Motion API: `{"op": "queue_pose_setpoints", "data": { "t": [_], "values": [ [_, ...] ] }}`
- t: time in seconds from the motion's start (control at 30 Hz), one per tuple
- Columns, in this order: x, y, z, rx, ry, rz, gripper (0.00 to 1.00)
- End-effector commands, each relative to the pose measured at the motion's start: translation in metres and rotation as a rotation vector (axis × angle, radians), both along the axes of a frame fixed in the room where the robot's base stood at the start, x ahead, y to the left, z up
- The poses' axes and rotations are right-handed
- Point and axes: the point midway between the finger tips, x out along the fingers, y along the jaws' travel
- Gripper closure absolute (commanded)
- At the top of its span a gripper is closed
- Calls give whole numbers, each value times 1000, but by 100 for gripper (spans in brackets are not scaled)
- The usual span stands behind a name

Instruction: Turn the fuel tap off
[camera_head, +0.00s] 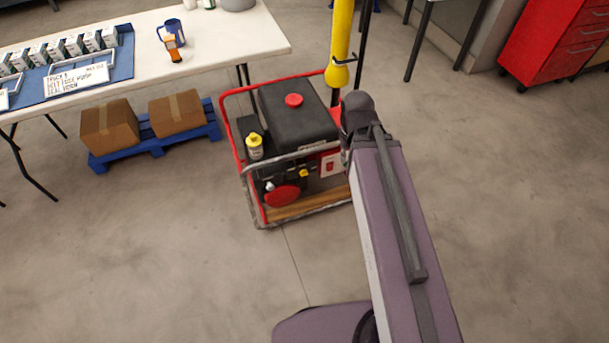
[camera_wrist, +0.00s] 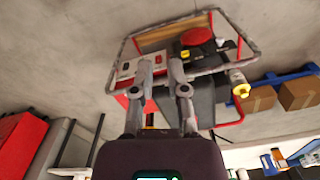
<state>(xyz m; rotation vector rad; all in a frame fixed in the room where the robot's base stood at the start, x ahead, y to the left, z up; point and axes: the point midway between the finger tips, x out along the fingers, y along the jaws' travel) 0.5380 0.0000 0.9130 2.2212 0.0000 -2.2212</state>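A red-framed machine (camera_head: 237,155) with a black tank (camera_head: 300,122) stands on the floor. A small yellow part (camera_head: 304,174), which looks like the fuel tap, sits on its front, right of and above a round red cover (camera_head: 282,195). In the wrist view, turned nearly upside down, the yellow part (camera_wrist: 185,53) lies just right of my fingertips. My gripper (camera_wrist: 160,68) is open and empty, its fingers apart in front of the machine's panel (camera_wrist: 128,68). Whether they touch anything is unclear. The arm hides the gripper in the head view. The tap's handle direction is too small to tell.
The metal frame bar (camera_head: 290,155) crosses close to the yellow part. A yellow-topped bottle (camera_head: 255,146) stands on the machine's left. A white table (camera_head: 225,45), boxes on a blue pallet (camera_head: 155,147) and a yellow post (camera_head: 341,40) stand nearby. The floor in front is clear.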

Motion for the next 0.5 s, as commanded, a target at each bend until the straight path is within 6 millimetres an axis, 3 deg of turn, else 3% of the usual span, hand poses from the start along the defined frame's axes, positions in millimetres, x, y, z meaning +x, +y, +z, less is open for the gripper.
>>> {"op": "queue_pose_setpoints", "data": {
  "t": [0.03,0.17,0.5],
  "values": [
    [1,0,-2,0,-1,1,52],
    [3,1,-12,1,-7,5,14],
    [21,7,-66,10,-47,35,13]
  ]
}}
